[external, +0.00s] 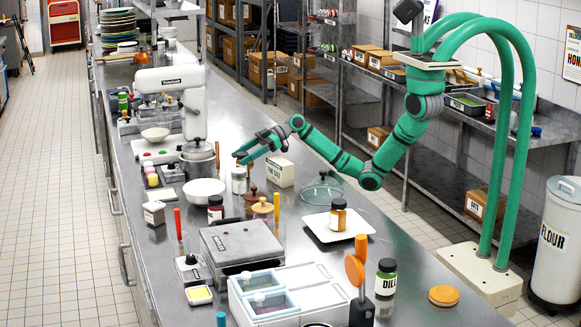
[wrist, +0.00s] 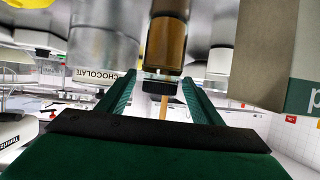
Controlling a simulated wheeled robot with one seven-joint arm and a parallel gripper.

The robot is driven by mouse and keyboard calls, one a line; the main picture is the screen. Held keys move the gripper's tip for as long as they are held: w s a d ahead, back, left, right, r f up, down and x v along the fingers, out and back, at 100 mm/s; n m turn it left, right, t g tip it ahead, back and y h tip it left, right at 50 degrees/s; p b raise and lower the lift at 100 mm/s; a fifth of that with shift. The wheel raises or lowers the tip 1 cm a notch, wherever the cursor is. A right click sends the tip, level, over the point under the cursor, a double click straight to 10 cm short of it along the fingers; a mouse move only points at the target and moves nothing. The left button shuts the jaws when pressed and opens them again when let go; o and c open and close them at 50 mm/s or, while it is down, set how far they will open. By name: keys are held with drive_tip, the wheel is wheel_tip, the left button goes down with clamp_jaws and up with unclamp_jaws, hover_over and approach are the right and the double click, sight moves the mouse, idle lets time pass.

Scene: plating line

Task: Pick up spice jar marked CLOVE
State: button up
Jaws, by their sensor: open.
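My gripper (external: 240,158) reaches left over the counter, near a small pale jar (external: 239,181) and just left of a cream box. In the wrist view my open gripper (wrist: 158,82) has its fingers on either side of a brown jar with a dark cap (wrist: 166,42), seen upside down. The jar lies ahead between the finger lines; contact is not clear, and no label shows on it. I cannot read CLOVE on any jar. A dark-capped jar with a pale label (external: 215,208) stands nearer the camera; its word is too small to read.
A grey CHOCOLATE canister (wrist: 103,50) is close left of the fingers in the wrist view, and a pale box (wrist: 268,55) close right. The cream box (external: 281,173), white bowl (external: 204,191) and glass lid (external: 323,190) crowd the counter. A DILL jar (external: 386,278) stands in front.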

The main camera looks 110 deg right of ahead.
drive_tip(key=shift+w, duration=0.1)
drive_tip(key=c, duration=1.3)
